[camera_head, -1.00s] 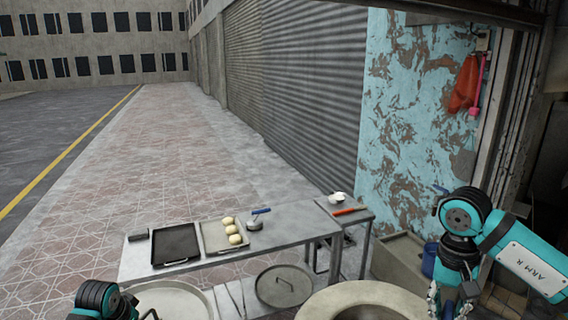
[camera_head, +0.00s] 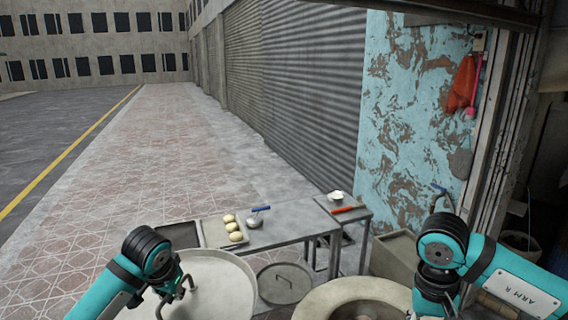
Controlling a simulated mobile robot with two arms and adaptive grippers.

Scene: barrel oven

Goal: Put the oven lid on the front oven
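A large pale round lid (camera_head: 218,300) is at the lower left in the head view, cut off by the bottom edge. It overlaps the table's left part in the picture. My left gripper (camera_head: 176,293) is over it, apparently shut on its dark handle; the fingertips are small and partly hidden. A round oven (camera_head: 318,299) with a thick pale rim is at the bottom centre, its opening uncovered and partly cut off. My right gripper (camera_head: 437,305) is at the oven's right side; its fingers are mostly hidden by my arm and the frame edge.
A side table (camera_head: 349,215) and a stone box (camera_head: 395,257) stand behind the oven.

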